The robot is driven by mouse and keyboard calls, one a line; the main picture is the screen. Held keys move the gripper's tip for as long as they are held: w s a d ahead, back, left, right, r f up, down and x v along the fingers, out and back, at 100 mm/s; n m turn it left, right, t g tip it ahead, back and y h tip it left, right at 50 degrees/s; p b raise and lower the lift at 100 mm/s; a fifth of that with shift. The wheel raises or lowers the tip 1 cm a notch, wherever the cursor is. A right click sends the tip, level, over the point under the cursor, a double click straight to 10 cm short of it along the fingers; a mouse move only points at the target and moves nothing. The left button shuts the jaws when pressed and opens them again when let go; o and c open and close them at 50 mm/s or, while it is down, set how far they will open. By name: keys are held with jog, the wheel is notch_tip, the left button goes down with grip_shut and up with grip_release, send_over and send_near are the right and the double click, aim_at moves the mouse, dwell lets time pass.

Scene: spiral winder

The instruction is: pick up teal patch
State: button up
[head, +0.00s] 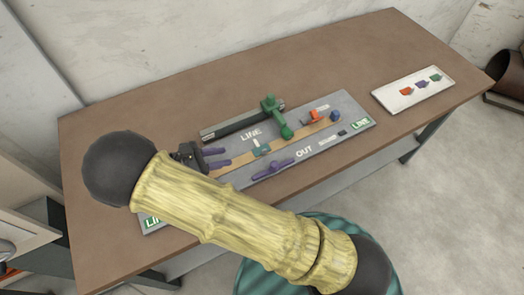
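A small teal patch (262,150) lies on the tan strip of the grey board (350,110), below the word LINE. My gripper (223,158) has two purple fingers that point right toward the patch, a short way to its left. The fingers are apart, with a gap between them and nothing visible in it. A pale upright piece (255,141) stands beside the patch's upper left edge. My yellow arm hides the board's lower left part.
Orange (316,116) and blue (335,116) pieces sit farther right. A white tray (390,104) holds small coloured pieces. The brown table (200,90) is clear behind.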

jog(key=shift+a, duration=0.2)
jog(key=shift+d, duration=0.1)
jog(key=p, duration=0.3)
send_near(268, 153)
jog(key=w+d, duration=0.1)
jog(key=d, duration=0.1)
jog(key=w+d, duration=0.1)
jog(key=shift+w+d+r, duration=0.15)
jog(key=shift+w+d, duration=0.1)
jog(key=shift+d, duration=0.1)
jog(key=shift+w+d, duration=0.15)
jog(key=shift+d, duration=0.35)
jog(key=p+x, duration=0.1)
jog(key=x, duration=0.3)
